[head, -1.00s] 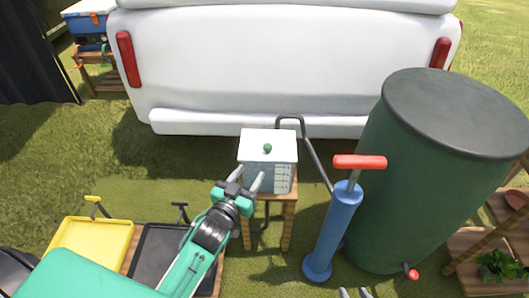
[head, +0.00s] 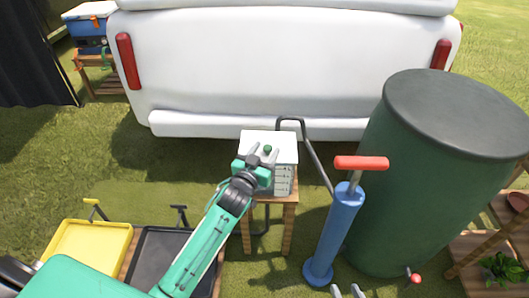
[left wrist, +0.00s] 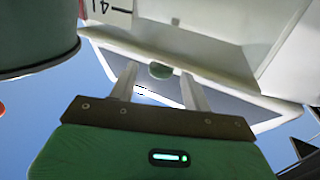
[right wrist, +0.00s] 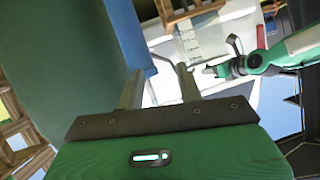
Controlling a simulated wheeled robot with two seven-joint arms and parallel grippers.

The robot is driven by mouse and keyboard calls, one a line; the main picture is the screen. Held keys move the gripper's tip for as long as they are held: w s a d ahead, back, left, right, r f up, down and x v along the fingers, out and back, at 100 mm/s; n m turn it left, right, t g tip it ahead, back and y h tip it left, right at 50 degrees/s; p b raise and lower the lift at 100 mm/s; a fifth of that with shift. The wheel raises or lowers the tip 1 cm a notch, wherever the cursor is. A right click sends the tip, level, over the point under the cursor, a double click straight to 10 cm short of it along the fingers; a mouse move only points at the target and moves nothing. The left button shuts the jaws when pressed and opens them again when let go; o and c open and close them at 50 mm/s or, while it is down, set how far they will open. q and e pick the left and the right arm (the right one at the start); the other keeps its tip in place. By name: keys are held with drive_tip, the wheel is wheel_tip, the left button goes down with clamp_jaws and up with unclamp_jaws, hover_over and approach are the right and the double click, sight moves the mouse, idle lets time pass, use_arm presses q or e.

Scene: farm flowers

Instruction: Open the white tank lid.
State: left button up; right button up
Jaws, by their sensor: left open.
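The tank (head: 283,184) is a small pale box with scale marks. Its white lid (head: 287,143) lies flat on top and looks closed. A round green knob (head: 267,149) sits on the lid. My left gripper (head: 263,153) is open at the lid, its fingertips close to the knob. In the left wrist view the knob (left wrist: 160,71) shows between and just beyond the spread fingertips (left wrist: 160,72); I cannot tell whether they touch it. My right gripper (head: 347,291) is at the bottom edge, open and empty in the right wrist view (right wrist: 156,74).
The tank stands on a wooden stand (head: 289,220). A blue pump (head: 337,225) with a red handle (head: 361,163) and a large green barrel (head: 425,190) are to the right. A white vehicle (head: 280,65) is behind. Yellow (head: 85,245) and black (head: 157,262) trays lie front left.

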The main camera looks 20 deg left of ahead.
use_arm(q)
clamp_jaws()
